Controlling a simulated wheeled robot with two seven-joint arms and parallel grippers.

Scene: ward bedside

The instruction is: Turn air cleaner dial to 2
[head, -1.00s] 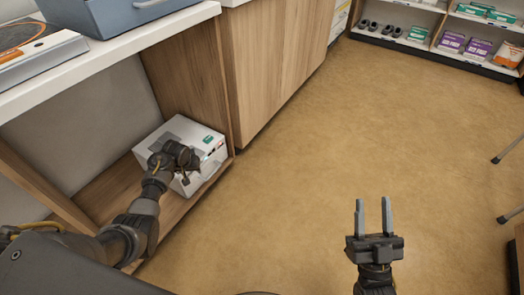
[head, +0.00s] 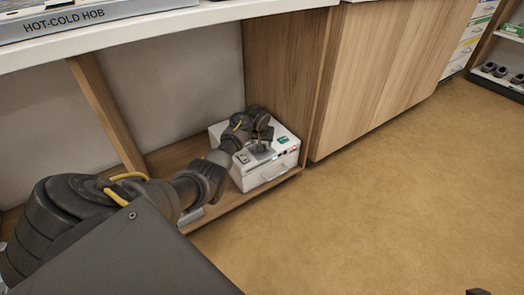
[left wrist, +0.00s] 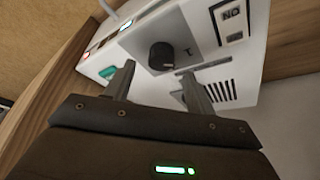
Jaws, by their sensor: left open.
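The air cleaner (head: 265,180) is a white box on the low wooden shelf under the counter. The dial's setting is not legible. My left gripper (left wrist: 158,76) is open, with one fingertip on each side of the dial in the picture; I see no clear contact. In the head view the left gripper (head: 262,146) is over the box and hides the dial. A dark sliver at the bottom right may be my right gripper (head: 478,292).
A wooden cabinet side (head: 285,75) stands close behind and right of the box, and a wooden divider (head: 108,110) is to the left. The white counter (head: 180,25) overhangs the shelf. The brown floor (head: 400,190) to the right is clear.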

